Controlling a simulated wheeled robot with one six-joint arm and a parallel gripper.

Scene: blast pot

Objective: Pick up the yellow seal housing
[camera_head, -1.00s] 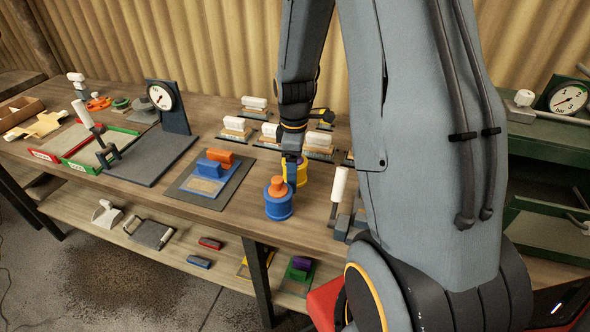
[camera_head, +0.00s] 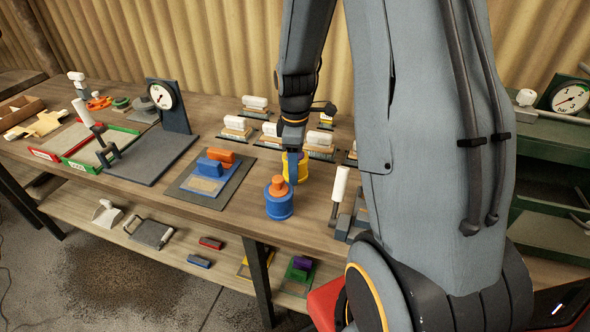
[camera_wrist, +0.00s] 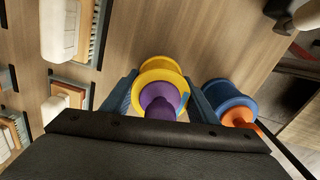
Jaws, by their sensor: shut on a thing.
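The yellow seal housing (camera_wrist: 163,71) is a round yellow piece with a purple knob in its middle, seen from above in the wrist view. It stands on the bench, partly hidden behind my gripper in the head view (camera_head: 301,170). My gripper (camera_wrist: 160,98) is shut on it, with one blue-grey finger on each side. In the head view my gripper (camera_head: 293,166) points down at the housing. I cannot tell whether the housing is clear of the bench top.
A blue housing with an orange knob (camera_head: 279,204) stands close beside it. White-handled brushes (camera_head: 268,136) stand behind. A white-handled lever (camera_head: 339,186) is to the right. A grey mat with blue and orange blocks (camera_head: 190,185) lies left.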

